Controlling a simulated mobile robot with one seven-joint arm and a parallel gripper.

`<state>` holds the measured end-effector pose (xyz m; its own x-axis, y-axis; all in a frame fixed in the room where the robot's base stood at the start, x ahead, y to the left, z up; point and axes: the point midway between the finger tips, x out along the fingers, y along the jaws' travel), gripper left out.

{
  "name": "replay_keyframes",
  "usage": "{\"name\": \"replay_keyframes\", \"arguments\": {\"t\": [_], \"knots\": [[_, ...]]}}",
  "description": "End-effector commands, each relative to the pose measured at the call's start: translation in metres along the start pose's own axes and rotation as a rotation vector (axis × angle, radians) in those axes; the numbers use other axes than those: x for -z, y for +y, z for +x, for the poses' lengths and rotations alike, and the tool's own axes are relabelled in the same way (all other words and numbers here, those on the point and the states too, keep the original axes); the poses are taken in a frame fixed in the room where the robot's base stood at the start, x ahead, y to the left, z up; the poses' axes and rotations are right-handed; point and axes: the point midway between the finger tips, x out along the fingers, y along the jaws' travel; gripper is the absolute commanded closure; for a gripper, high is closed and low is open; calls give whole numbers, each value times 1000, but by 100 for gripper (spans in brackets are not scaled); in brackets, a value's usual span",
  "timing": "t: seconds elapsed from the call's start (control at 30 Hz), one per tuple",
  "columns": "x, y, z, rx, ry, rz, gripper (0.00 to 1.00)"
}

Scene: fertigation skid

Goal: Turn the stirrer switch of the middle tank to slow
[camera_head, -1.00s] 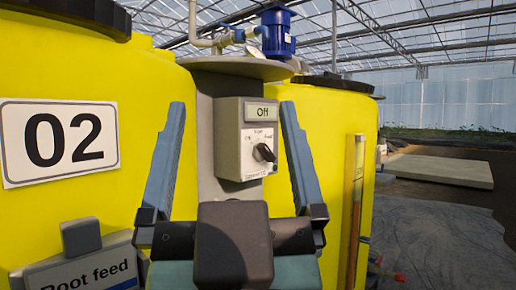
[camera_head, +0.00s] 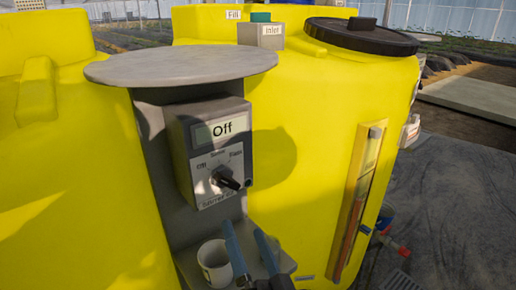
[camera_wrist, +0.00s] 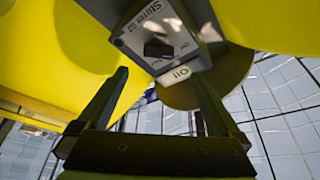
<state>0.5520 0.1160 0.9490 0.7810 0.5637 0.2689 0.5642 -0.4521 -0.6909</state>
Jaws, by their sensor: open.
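The grey stirrer switch box (camera_head: 209,152) is on a grey upright between yellow tank surfaces. Its display (camera_head: 220,130) reads "Off". Its dark knob (camera_head: 227,178) sits on a white dial below the display; part of the dial lettering is too small to read. In the wrist view the box is labelled "Stirrer 02", with its knob (camera_wrist: 158,48) ahead of the fingers and its display (camera_wrist: 180,72) again reading "Off". My gripper (camera_head: 246,230) is below the box in the head view, open and empty. In the wrist view my gripper (camera_wrist: 160,76) has its fingers spread, apart from the knob.
A round grey plate (camera_head: 182,66) overhangs the box. A white cup (camera_head: 214,264) stands on a grey shelf below it, close to my fingers. A yellow tank (camera_head: 310,140) with a black lid (camera_head: 361,37) and a sight tube (camera_head: 357,205) is at the right.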

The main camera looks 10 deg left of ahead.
Motion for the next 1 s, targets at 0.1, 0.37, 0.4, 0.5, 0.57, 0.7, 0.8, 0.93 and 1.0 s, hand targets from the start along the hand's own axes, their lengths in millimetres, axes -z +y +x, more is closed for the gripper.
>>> {"name": "replay_keyframes", "arguments": {"t": [0.1, 0.37, 0.4, 0.5, 0.57, 0.7, 0.8, 0.93, 1.0], "knots": [[-1, 1, 0, -2, 0, 27, 0], [1, -1, 36, 2, 3, 29, 0], [1, -1, 45, 1, 3, 29, 0], [0, -1, 66, 1, 2, 29, 0], [1, -1, 78, 1, 3, 28, 0], [0, 0, 102, 0, 3, 29, 0], [0, 1, 113, 0, 2, 29, 0], [-1, 1, 123, -1, 2, 27, 0], [-1, 1, 126, -1, 2, 27, 0]]}}
